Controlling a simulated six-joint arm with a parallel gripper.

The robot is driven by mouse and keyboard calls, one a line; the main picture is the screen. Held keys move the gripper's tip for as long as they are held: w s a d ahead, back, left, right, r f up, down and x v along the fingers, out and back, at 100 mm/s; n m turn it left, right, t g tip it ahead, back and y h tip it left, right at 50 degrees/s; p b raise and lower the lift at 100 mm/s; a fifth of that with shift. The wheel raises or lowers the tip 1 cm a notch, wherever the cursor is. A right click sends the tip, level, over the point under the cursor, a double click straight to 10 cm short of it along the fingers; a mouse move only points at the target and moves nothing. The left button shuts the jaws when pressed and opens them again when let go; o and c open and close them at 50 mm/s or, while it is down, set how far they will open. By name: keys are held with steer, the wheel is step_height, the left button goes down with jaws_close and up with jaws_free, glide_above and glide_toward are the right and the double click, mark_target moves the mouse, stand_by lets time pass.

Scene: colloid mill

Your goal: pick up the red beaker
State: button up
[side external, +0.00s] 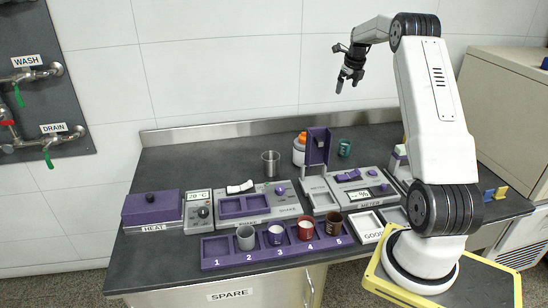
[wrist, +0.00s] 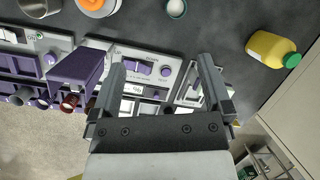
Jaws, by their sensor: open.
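The red beaker (side external: 306,229) stands upright in slot 4 of the purple rack (side external: 217,262), with pale contents at its top. A purple beaker (side external: 276,235) is on its left and a dark brown beaker (side external: 333,223) on its right. In the wrist view the red beaker (wrist: 70,102) is at the left, partly hidden by a raised purple lid (wrist: 77,68). My gripper (side external: 349,78) is high above the bench, well above and apart from the beakers. Its fingers (wrist: 162,66) are spread open with nothing held between them.
A grey beaker (side external: 245,238) is in slot 2; slot 1 is empty. A metal cup (side external: 270,163), an orange-capped bottle (side external: 299,150) and a green cup (side external: 344,148) stand behind.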

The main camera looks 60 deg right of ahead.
steer(key=w+a+f+n+g, duration=0.1)
steer(key=w+a+n, duration=0.1)
steer(key=a+n, duration=0.45)
steer(key=w+a+f+n+g, duration=0.1)
steer(key=w+a+n+g, duration=0.15)
steer(key=a+n, duration=0.4)
steer(key=r+n+g+h, duration=0.1)
steer(key=n+h, duration=0.6)
steer(key=n, duration=2.5)
glide_above(304, 231)
steer(key=w, duration=0.4)
steer(key=s+a+r+n+t+h, duration=0.25)
steer(key=s+a+n+t, duration=0.3)
steer(key=n, duration=1.15)
steer(key=shift+h, duration=0.55)
steer(key=f, duration=2.6)
steer(key=shift+d+f, duration=0.2)
steer(key=shift+f, duration=0.15)
steer(key=shift+d, duration=0.1)
steer(key=shift+x, duration=1.25)
